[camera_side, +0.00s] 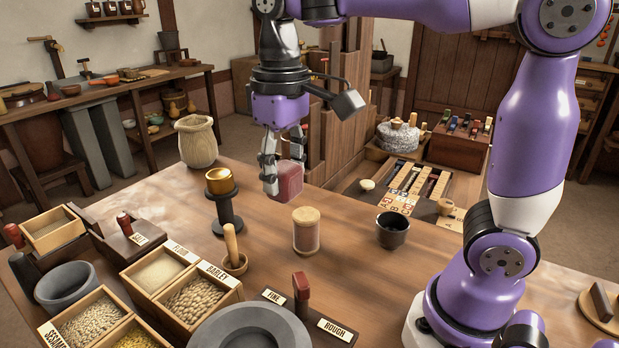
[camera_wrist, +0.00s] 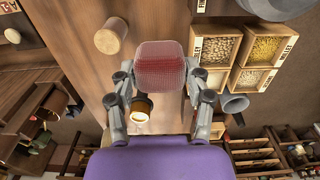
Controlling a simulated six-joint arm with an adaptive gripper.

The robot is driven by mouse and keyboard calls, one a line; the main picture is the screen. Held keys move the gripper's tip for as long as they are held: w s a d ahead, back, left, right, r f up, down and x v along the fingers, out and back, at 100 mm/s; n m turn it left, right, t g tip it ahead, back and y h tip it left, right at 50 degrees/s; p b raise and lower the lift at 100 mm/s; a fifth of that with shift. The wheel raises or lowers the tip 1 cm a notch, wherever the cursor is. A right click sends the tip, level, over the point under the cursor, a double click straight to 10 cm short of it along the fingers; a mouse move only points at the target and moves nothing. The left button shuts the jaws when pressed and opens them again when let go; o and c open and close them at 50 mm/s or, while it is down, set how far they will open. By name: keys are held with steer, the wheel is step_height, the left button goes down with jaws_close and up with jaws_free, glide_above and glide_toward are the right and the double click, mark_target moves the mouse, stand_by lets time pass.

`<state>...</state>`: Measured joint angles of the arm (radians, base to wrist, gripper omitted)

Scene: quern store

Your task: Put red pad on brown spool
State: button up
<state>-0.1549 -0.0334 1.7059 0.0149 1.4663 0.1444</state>
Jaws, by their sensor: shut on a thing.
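The red pad (camera_side: 290,180) is a small rounded block, held in the air above the table between the fingers of my gripper (camera_side: 284,172). In the wrist view the red pad (camera_wrist: 160,65) fills the space between the fingertips of my gripper (camera_wrist: 160,78), and its face looks finely textured. The brown spool (camera_side: 306,233) stands upright on the table, with pale tan ends and a brown middle. In the side view it is below and slightly right of the pad, apart from it. The wrist view shows the spool (camera_wrist: 111,36) left of the pad.
A dark stand with a brass cup (camera_side: 221,182) is left of the pad. A small black cup (camera_side: 392,230) stands right of the spool. A grey quern stone (camera_side: 247,328) and grain boxes (camera_side: 160,270) fill the front left.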

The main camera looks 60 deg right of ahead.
steer(key=w+d+f, duration=0.1)
steer(key=d+f, duration=0.1)
steer(key=d, duration=0.1)
steer(key=w+d+f, duration=0.1)
steer(key=d+f, duration=0.1)
steer(key=d, duration=0.2)
steer(key=w+d+f, duration=0.1)
steer(key=d+f, duration=0.1)
steer(key=d, duration=0.1)
steer(key=shift+w+d+f, duration=0.15)
steer(key=shift+w+f, duration=0.05)
steer(key=shift+f, duration=0.15)
steer(key=shift+d+f, duration=0.1)
steer(key=shift+f, duration=1.95)
steer(key=o, duration=1.1)
steer(key=shift+f, duration=0.1)
